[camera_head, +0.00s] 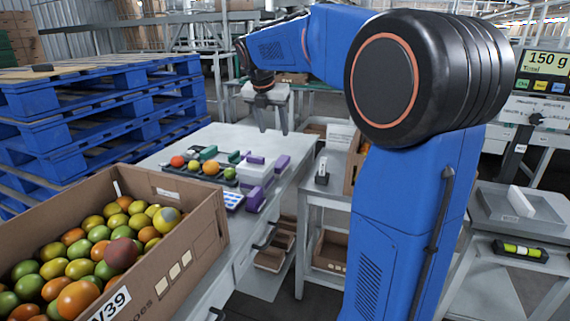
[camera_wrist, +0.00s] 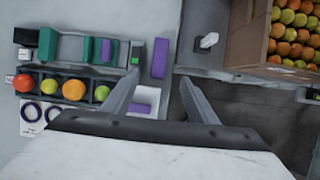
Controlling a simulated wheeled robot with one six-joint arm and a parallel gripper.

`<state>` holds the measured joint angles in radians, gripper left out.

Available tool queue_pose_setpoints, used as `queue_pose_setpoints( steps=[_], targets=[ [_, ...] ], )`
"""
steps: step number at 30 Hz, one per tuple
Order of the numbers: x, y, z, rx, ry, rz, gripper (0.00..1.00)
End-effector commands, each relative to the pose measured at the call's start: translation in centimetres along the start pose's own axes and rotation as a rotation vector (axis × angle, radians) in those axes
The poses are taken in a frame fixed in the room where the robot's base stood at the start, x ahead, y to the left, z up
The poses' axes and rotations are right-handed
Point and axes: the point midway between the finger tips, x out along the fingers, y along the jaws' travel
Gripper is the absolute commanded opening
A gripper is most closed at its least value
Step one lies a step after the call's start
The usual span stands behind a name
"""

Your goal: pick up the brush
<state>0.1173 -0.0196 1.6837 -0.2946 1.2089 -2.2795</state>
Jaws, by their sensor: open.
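I cannot make out a brush for certain in either view. A small white piece on a dark base (camera_head: 322,172) stands on the side table right of the bench; it also shows in the wrist view (camera_wrist: 208,41) and may be the brush, but it is too small to tell. My gripper (camera_head: 273,122) points down over the bench's right part, its two fingers apart with nothing between them. In the wrist view my gripper (camera_wrist: 161,82) is open, with purple blocks and the bench edge beyond the fingers.
The white bench (camera_head: 222,135) holds a black rack with several tomatoes, green and purple blocks (camera_head: 254,199) and a blue-dotted card (camera_head: 233,199). A cardboard box of tomatoes (camera_head: 215,225) stands at its near end. Blue pallets (camera_head: 90,95) stand left. A scale display (camera_head: 545,63) is right.

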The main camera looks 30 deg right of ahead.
Motion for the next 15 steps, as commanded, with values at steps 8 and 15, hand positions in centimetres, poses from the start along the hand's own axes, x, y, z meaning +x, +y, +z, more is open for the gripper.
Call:
queue_pose_setpoints(
  steps=[8,15],
  targets=[
    [4.0,0.0,0.1,-0.005,0.002,-0.004,0.53],
    [8.2,0.0,0.0,-0.004,0.002,-0.003,0.53]
  ],
)
